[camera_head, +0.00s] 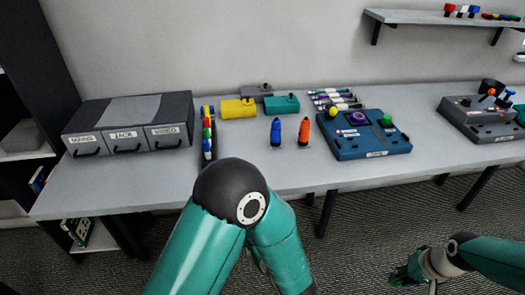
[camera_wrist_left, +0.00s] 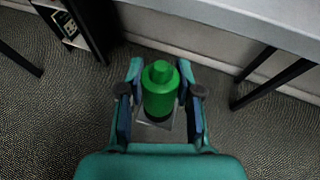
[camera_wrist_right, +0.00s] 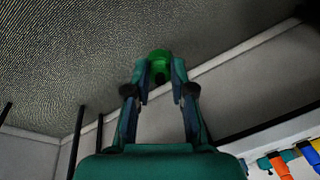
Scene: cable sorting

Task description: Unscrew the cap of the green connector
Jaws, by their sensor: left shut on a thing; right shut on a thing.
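In the left wrist view, my left gripper (camera_wrist_left: 160,68) is shut around a green connector (camera_wrist_left: 160,98), a cylinder with a narrower top, held above the floor in front of the table. In the right wrist view, my right gripper (camera_wrist_right: 160,72) is shut on a smaller green piece (camera_wrist_right: 159,56), which looks like the cap. The two green parts are apart. In the head view my right gripper (camera_head: 408,272) is low at the right, beyond the table's front edge. My left gripper is mostly hidden behind my own arm there.
A grey device (camera_head: 478,125) is at right. Table legs flank the floor space.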

